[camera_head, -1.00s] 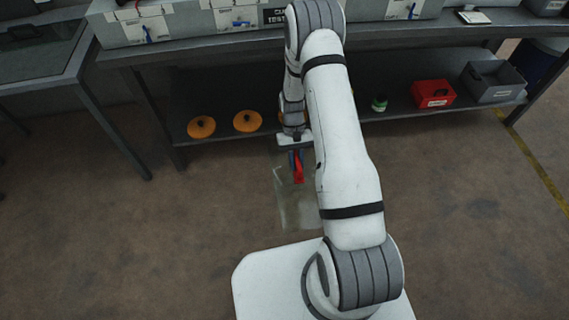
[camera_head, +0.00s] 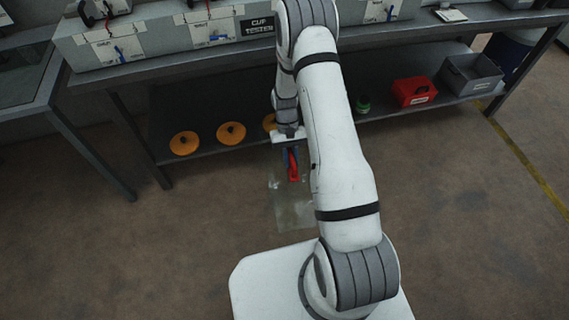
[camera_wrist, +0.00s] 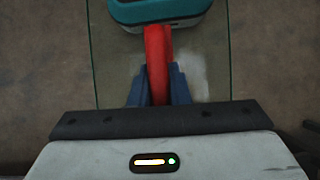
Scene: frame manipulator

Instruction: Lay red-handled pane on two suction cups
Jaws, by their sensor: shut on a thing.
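The clear glass pane (camera_head: 292,208) hangs below my gripper, in front of the bench and above the floor. Its red handle (camera_head: 293,172) is between the blue fingers of my gripper (camera_head: 291,157), which is shut on it. In the wrist view, the fingers (camera_wrist: 158,88) hold the red handle (camera_wrist: 157,55) near the middle of the pane (camera_wrist: 108,65). Three orange discs, possibly suction cups, are on the lower shelf: a left one (camera_head: 184,143), a middle one (camera_head: 231,133) and a right one (camera_head: 269,122), partly hidden by my arm.
The grey bench (camera_head: 130,78) carries a long grey box marked CUP TESTER (camera_head: 257,27). On its lower shelf are a green-lidded jar (camera_head: 363,104), a red bin (camera_head: 414,91) and a grey bin (camera_head: 471,77). Another table (camera_head: 28,92) stands at left. The floor in front is clear.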

